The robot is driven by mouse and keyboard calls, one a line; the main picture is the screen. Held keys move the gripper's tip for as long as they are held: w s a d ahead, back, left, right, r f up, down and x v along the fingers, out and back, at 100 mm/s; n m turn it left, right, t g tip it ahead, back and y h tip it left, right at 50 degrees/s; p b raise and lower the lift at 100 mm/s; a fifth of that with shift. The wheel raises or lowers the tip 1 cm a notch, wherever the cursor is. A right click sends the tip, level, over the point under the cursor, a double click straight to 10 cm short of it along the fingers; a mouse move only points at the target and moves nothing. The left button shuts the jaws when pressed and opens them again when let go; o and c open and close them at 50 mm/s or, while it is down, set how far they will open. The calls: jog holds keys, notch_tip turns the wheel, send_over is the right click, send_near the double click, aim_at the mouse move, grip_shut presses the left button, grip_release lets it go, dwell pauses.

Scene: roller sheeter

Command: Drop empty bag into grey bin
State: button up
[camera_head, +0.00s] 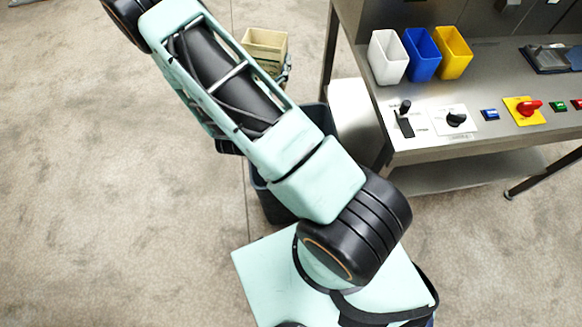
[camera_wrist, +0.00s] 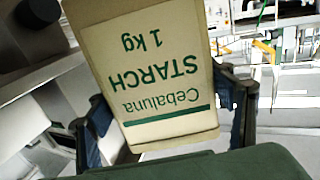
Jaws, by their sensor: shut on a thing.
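The bag (camera_wrist: 150,70) is a tan packet printed "Cebaluna STARCH 1 kg", upside down in the wrist view. My gripper (camera_wrist: 165,118) has one finger on each side of it and is shut on the bag. Whether the bag is empty cannot be told. A dark grey bin (camera_head: 272,205) stands on the floor, mostly hidden behind my arm. Its opening is not clearly seen.
A metal worktable (camera_head: 470,95) stands at the right. It bears a white container (camera_head: 388,57), a blue container (camera_head: 422,54), a yellow container (camera_head: 453,52) and a red switch (camera_head: 529,107). The floor at left is clear.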

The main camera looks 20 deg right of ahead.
jog(key=s+d+f+m+g+h+b, duration=0.1)
jog(key=s+f+b, duration=0.2)
jog(key=f+b, duration=0.2)
jog(key=s+d+f+m+g+h+b, duration=0.1)
jog(key=s+f+b, duration=0.3)
jog(key=f, duration=0.6)
jog(key=s+d+f+m+g+h+b, duration=0.2)
jog(key=s+f+g+b, duration=0.1)
jog(key=f+b, duration=0.3)
notch_tip(320, 180, down, 3)
jog(key=shift+s+r+m+h, duration=0.15)
jog(key=shift+s+m+h, duration=0.15)
jog(key=shift+s, duration=0.25)
jog(key=o, duration=2.2)
jog(key=shift+c, duration=0.2)
notch_tip(320, 180, up, 10)
